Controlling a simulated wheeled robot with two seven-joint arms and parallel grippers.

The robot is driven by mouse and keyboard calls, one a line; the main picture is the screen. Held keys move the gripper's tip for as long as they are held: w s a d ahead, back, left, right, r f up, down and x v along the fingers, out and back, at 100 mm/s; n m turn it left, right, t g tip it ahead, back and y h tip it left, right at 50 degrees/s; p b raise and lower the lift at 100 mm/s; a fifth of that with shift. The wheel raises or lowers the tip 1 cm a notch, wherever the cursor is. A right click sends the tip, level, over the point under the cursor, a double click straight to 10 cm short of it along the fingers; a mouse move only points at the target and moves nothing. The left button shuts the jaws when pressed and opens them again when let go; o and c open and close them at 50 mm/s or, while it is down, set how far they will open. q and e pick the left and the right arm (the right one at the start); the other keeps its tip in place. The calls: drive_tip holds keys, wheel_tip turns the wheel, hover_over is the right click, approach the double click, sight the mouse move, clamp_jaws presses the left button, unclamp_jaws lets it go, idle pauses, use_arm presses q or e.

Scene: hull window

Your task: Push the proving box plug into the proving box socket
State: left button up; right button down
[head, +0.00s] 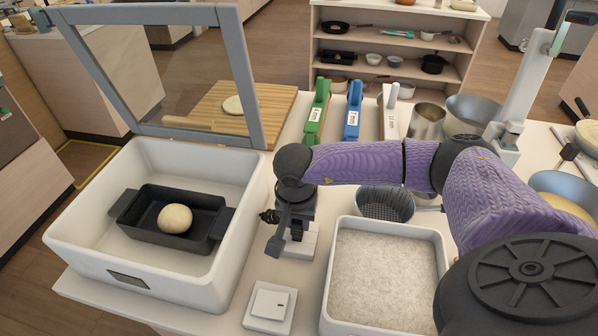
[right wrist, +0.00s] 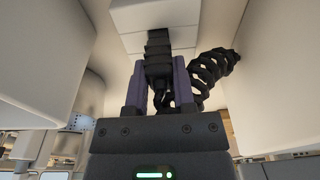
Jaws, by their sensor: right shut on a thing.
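My right gripper (head: 291,240) points down between the proving box and the flour tray. In the right wrist view its purple fingers (right wrist: 160,88) are shut on the black ribbed plug (right wrist: 158,62). A black coiled cable (right wrist: 212,75) runs beside the plug; a bit of it shows left of the gripper in the head view (head: 268,216). A white block (head: 303,243), seemingly the socket, stands on the table at the gripper. In the right wrist view the plug's far end meets this block (right wrist: 150,18); whether it is inside, I cannot tell. My left gripper is out of view.
The white proving box (head: 75,240) stands left, its framed lid (head: 248,75) raised, with a dark tin (head: 150,222) and dough ball (head: 175,218) inside. A white switch (head: 270,305) lies in front. The flour tray (head: 335,270) is close on the right.

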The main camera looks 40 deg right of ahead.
drive_tip(key=shift+f, duration=0.25)
unclamp_jaws()
idle(0.4)
